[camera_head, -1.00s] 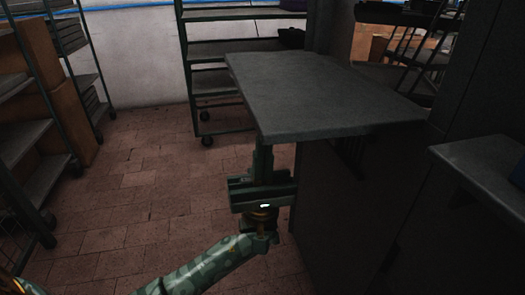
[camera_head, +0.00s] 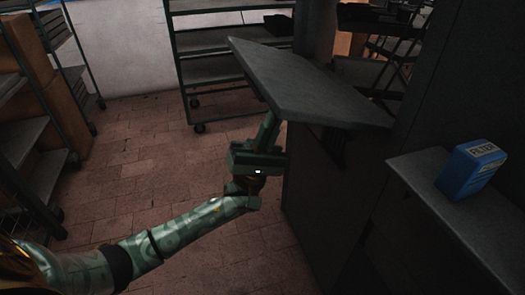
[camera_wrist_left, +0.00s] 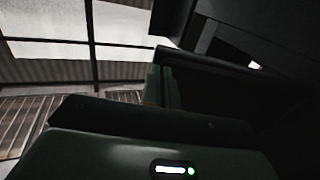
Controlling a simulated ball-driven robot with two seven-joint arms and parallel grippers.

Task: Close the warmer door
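The warmer door (camera_head: 300,88) is a flat grey panel. In the head view it sticks out from the dark warmer cabinet (camera_head: 325,215), tilted, with its left outer edge raised. It is partly open. My left gripper (camera_head: 270,122) is under the door, its fingers pointing up at the underside near the outer edge. Its tips are hidden behind the panel, so I cannot tell whether they touch. In the left wrist view the fingers (camera_wrist_left: 161,85) look close together with nothing between them, beside a dark panel. My right gripper is not in view.
A blue box marked FILTER (camera_head: 470,168) stands on a grey ledge (camera_head: 420,180) at the right. A wheeled rack (camera_head: 215,70) stands behind the door, and shelves with cardboard boxes (camera_head: 50,100) line the left. The brick floor (camera_head: 140,165) between is clear.

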